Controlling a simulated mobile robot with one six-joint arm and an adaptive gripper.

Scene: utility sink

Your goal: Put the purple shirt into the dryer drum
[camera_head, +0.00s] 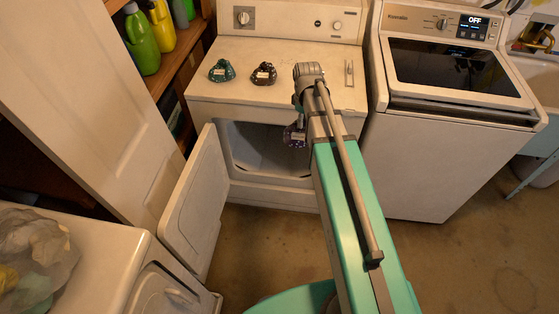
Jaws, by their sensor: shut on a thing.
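The purple shirt (294,138) is a small dark purple bundle with a pale label. It hangs from my gripper (301,121), which is shut on it. My arm partly hides the gripper and the shirt's right side. The white dryer stands ahead with its door (196,200) swung open to the left. The dryer drum (250,150) shows through the opening as a dark interior. The shirt is in front of the upper right part of that opening; I cannot tell whether any of it is inside.
A washer (430,160) stands at right. Another white machine (100,262) with a bag (35,250) is at lower left. Shelves with bottles (141,42) stand at upper left.

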